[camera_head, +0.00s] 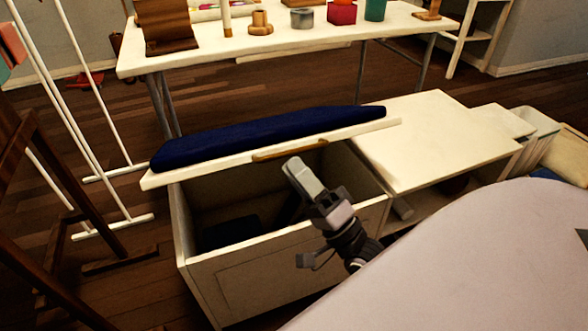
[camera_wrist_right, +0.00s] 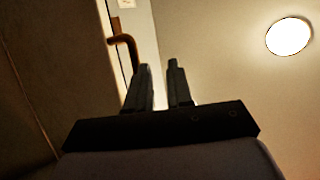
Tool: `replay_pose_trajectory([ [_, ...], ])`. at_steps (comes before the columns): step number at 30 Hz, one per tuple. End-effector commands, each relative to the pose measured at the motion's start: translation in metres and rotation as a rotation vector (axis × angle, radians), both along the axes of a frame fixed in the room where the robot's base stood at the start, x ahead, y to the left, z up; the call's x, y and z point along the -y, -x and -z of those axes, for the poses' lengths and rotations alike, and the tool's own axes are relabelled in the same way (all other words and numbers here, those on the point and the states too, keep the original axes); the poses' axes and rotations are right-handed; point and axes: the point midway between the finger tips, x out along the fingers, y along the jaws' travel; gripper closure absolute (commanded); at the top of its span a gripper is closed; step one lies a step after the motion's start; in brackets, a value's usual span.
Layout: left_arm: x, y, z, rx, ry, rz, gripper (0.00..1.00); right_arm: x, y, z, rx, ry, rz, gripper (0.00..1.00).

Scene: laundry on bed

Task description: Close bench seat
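The bench seat (camera_head: 165,180) is a white hinged panel with a dark blue cushion (camera_head: 250,135) on top. It is raised at a tilt above the open bench box (camera_head: 255,285). A golden-brown handle (camera_head: 290,150) is on its front edge. My right gripper (camera_head: 292,166) is just below and in front of the handle, over the box opening. In the right wrist view the gripper (camera_wrist_right: 158,68) has its fingers apart with nothing between them, and the handle (camera_wrist_right: 126,42) lies just left of the fingertips. My left gripper is out of view.
Inside the box is a dark item (camera_head: 228,232). A white shelf unit (camera_head: 430,140) adjoins the box on the right. A white table (camera_head: 330,45) with small objects stands behind. A drying rack (camera_head: 85,120) and a dark wooden frame (camera_head: 60,190) stand on the left.

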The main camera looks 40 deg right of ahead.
Motion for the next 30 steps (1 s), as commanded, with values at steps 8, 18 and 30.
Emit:
replay_pose_trajectory([
  [8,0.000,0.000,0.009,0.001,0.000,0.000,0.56,0.006,0.013,0.019,-0.011,0.000,0.002,0.78],
  [18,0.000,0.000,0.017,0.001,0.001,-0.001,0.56,0.011,0.028,0.037,-0.013,-0.001,0.002,0.78],
  [30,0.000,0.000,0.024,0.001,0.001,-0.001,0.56,0.017,0.043,0.052,-0.013,-0.002,0.002,0.78],
])
